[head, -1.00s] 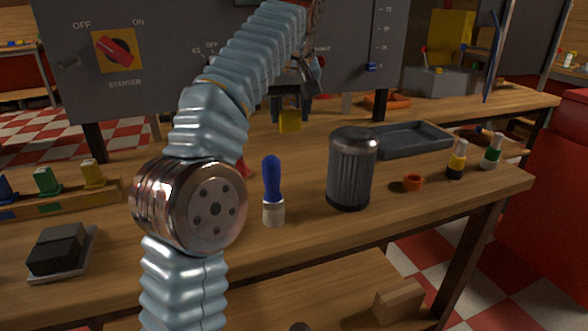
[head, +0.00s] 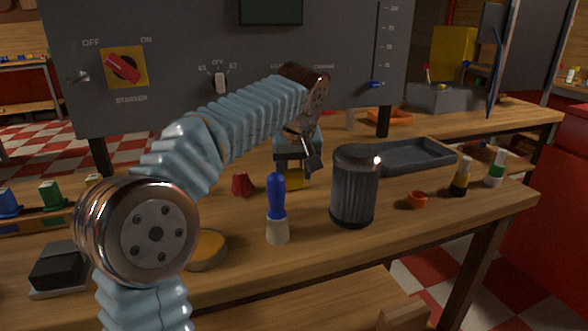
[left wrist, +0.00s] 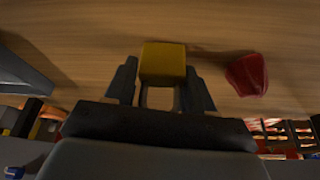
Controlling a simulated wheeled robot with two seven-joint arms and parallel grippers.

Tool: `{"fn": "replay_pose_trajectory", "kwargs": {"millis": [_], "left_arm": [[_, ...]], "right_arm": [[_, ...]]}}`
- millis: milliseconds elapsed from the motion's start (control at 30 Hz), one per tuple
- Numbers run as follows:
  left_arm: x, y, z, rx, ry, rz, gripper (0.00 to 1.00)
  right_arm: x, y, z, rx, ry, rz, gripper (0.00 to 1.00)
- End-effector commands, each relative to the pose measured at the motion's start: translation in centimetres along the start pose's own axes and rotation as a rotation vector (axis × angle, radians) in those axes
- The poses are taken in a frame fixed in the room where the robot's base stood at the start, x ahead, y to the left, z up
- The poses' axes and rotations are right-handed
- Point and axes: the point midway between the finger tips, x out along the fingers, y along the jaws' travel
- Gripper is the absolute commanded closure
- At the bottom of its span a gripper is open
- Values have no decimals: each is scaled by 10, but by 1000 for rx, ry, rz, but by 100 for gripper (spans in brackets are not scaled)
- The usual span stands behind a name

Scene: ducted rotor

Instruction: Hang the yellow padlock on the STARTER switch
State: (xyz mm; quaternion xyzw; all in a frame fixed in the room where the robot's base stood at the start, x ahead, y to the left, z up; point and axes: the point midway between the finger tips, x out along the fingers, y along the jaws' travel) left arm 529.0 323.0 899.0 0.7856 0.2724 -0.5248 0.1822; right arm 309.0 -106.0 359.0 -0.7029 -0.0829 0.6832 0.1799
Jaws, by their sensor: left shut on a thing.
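The yellow padlock (head: 294,179) hangs from my left gripper (head: 297,163) above the middle of the bench. The left wrist view shows the padlock's yellow body (left wrist: 163,62) just beyond the fingertips, its shackle between the shut fingers of the left gripper (left wrist: 160,92). The STARTER switch (head: 123,68) is a red knob on a yellow plate at the left of the grey panel, with OFF and ON marks above. The padlock is well to the right of and below the switch, apart from it. My right gripper is not in view.
A red piece (head: 242,184) lies left of the padlock. A blue-handled brush (head: 276,205) and a dark ribbed canister (head: 355,187) stand nearer. A grey tray (head: 415,156) lies to the right. My left arm crosses in front of the panel's lower part.

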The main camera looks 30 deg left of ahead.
Motion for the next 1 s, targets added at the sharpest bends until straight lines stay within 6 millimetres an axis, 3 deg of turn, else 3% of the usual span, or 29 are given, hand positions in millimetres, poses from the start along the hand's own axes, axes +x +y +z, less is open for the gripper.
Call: {"fn": "replay_pose_trajectory", "kwargs": {"millis": [267,300,433,800,1000], "left_arm": [[5,0,2,0,0,0,80],[4,0,2,0,0,0,40],[4,0,1,0,0,0,21],[1,0,1,0,0,0,21],[-37,1,-2,-2,4,3,21]], "right_arm": [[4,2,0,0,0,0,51],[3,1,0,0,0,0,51],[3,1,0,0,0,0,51],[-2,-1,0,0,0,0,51],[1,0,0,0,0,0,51]]}}
